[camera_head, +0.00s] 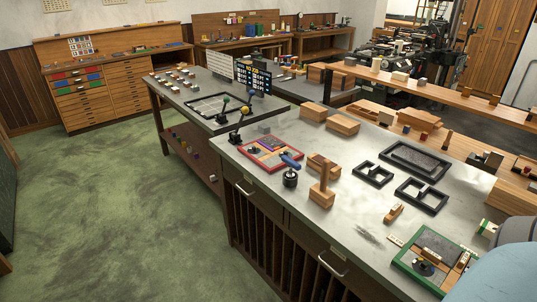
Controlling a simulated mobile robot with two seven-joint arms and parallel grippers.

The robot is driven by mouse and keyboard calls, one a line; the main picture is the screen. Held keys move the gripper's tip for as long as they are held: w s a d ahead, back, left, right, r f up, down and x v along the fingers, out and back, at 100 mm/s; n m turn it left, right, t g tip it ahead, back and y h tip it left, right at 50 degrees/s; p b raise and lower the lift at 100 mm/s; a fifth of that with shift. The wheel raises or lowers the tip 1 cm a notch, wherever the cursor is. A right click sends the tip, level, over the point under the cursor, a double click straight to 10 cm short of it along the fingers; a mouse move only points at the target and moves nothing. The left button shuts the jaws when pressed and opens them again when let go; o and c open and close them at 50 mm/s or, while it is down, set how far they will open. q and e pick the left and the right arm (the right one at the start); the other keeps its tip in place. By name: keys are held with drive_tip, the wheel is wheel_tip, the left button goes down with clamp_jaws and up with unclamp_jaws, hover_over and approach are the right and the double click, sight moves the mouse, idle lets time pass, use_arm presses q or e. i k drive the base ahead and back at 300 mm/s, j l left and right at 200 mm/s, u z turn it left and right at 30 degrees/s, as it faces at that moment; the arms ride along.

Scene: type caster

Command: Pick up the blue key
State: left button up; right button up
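A blue, handle-shaped object (290,160), which looks like the blue key, is on the near metal-topped table, just right of a red-framed tray (268,153). It slants, and its lower end is close to a small black round piece (290,179). I cannot tell whether the two are joined or only overlap in the view. Neither of my grippers is in view. A pale blue rounded part at the lower right corner looks like part of my own arm.
Wooden blocks (321,193) stand right of the blue object. Black frames (420,196) and a green-framed tray (437,252) lie farther right on the metal tabletop (345,215). Green floor is open at left.

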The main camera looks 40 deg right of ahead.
sight(291, 163)
drive_tip(key=i+l+u, duration=0.1)
drive_tip(key=i, duration=1.6)
drive_tip(key=i+l+u, duration=0.1)
drive_tip(key=i+u, duration=0.35)
drive_tip(key=i+l+u, duration=0.4)
drive_tip(key=i, duration=0.25)
drive_tip(key=j+u, duration=0.1)
drive_tip(key=u, duration=5.45)
